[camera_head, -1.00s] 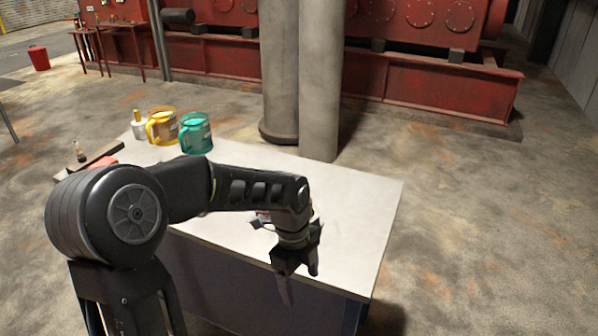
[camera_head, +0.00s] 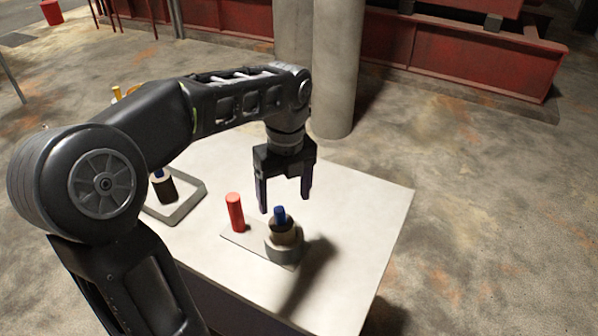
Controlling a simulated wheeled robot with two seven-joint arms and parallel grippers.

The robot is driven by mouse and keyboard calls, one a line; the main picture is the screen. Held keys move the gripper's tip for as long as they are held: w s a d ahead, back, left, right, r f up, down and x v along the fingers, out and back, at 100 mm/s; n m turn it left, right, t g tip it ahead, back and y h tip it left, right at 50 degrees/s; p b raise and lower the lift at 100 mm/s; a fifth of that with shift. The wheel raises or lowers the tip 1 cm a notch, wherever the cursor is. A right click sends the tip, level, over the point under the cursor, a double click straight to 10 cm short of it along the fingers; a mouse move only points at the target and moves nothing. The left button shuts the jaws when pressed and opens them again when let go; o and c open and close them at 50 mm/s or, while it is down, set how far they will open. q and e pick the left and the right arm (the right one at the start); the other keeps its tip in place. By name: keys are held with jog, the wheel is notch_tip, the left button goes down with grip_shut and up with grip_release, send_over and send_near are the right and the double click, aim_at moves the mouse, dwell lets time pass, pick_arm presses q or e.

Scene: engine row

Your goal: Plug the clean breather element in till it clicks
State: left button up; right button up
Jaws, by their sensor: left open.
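My left gripper (camera_head: 284,203) points down over the table, open, with nothing seen between its fingers. Just below the fingertips is a brownish element with a blue top (camera_head: 282,233). It stands upright in a round grey socket (camera_head: 285,252) on a light flat plate. I cannot tell how deep it sits. A second dark element with a blue top (camera_head: 164,187) stands in a shallow grey tray (camera_head: 181,212) at the left, partly behind my arm. I cannot tell which of the two is clean. My right gripper is not in view.
A red upright cylinder (camera_head: 235,212) stands on the plate just left of the socket. The pale tabletop (camera_head: 365,215) is clear to the right. A thick grey column (camera_head: 338,70) rises behind the table. Yellow parts show behind my arm at the far left.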

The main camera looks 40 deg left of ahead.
aim_at(283, 220)
pick_arm(q)
jog(key=shift+r, duration=0.15)
jog(key=shift+s+r, duration=0.1)
jog(key=shift+s, duration=0.1)
jog(key=shift+s+a+f+p, duration=0.1)
jog(key=shift+f+p, duration=0.2)
jog(key=shift+f, duration=3.65)
jog(key=shift+c, duration=0.2)
jog(key=c, duration=1.5)
